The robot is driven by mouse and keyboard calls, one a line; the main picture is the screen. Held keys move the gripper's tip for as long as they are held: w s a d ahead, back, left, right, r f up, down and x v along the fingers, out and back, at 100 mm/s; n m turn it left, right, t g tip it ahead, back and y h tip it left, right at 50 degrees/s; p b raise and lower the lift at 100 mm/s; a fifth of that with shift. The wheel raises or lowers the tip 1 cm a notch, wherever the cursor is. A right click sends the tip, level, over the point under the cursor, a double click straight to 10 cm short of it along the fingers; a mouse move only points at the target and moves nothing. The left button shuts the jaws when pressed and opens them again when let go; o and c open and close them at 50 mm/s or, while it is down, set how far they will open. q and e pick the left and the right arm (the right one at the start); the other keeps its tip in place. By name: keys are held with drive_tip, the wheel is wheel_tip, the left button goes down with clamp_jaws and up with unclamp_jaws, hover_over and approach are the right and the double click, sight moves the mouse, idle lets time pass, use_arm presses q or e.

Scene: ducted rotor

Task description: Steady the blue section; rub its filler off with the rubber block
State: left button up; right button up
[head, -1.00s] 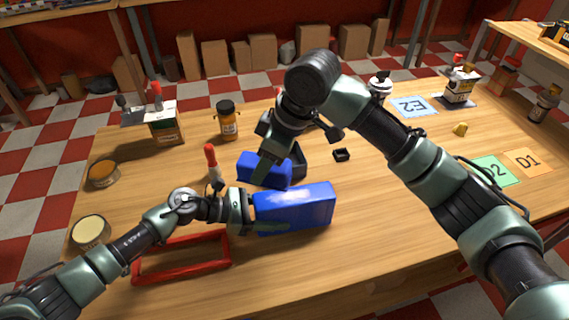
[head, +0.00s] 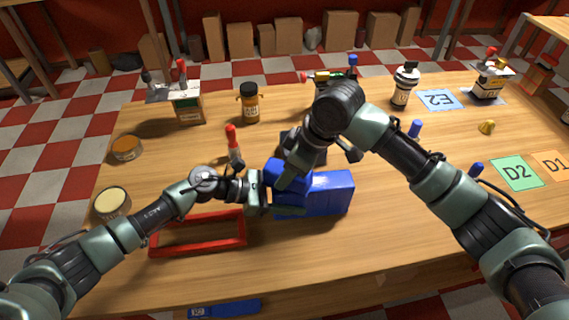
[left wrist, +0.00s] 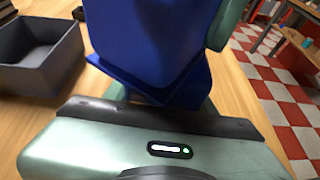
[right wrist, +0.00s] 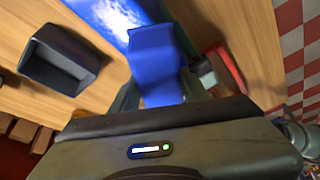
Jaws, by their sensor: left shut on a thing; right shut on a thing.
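The blue section (head: 330,192) is a long blue body low over the table's middle in the head view. My left gripper (head: 262,194) is shut on its left end; the section also fills the top of the left wrist view (left wrist: 150,40). My right gripper (head: 290,180) is shut on a smaller blue block (head: 285,172), which I take for the rubber block; it shows in the right wrist view (right wrist: 158,65). The block is at the section's upper left; I cannot tell whether they touch. A pale smear, perhaps the filler (right wrist: 112,18), shows on the section beyond the block.
A dark open tray (right wrist: 65,62) lies close behind the section. Jars, tins and labelled mats, such as green D2 (head: 516,173), spread around. The table's front middle is clear.

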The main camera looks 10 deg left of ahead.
drive_tip(key=shift+w+d+f, duration=0.1)
drive_tip(key=shift+w+d, duration=0.3)
drive_tip(key=shift+d, duration=1.25)
drive_tip(key=shift+w+d+r, duration=0.1)
drive_tip(key=shift+w+d, duration=0.35)
drive_tip(key=shift+d, duration=1.2)
drive_tip(key=shift+w+d+f, duration=0.1)
drive_tip(key=shift+w+d, duration=0.3)
drive_tip(key=shift+d, duration=1.25)
use_arm(q)
drive_tip(key=shift+d+r, duration=0.1)
use_arm(e)
drive_tip(key=s+a, duration=0.1)
drive_tip(key=a, duration=0.2)
drive_tip(key=s+a, duration=0.1)
drive_tip(key=a, duration=0.3)
drive_tip(key=s+a, duration=0.1)
drive_tip(key=a, duration=0.3)
drive_tip(key=r, duration=0.4)
drive_tip(key=shift+w+d, duration=0.15)
drive_tip(key=shift+d, duration=0.05)
drive_tip(key=shift+r, duration=2.15)
use_arm(q)
drive_tip(key=o, duration=1.6)
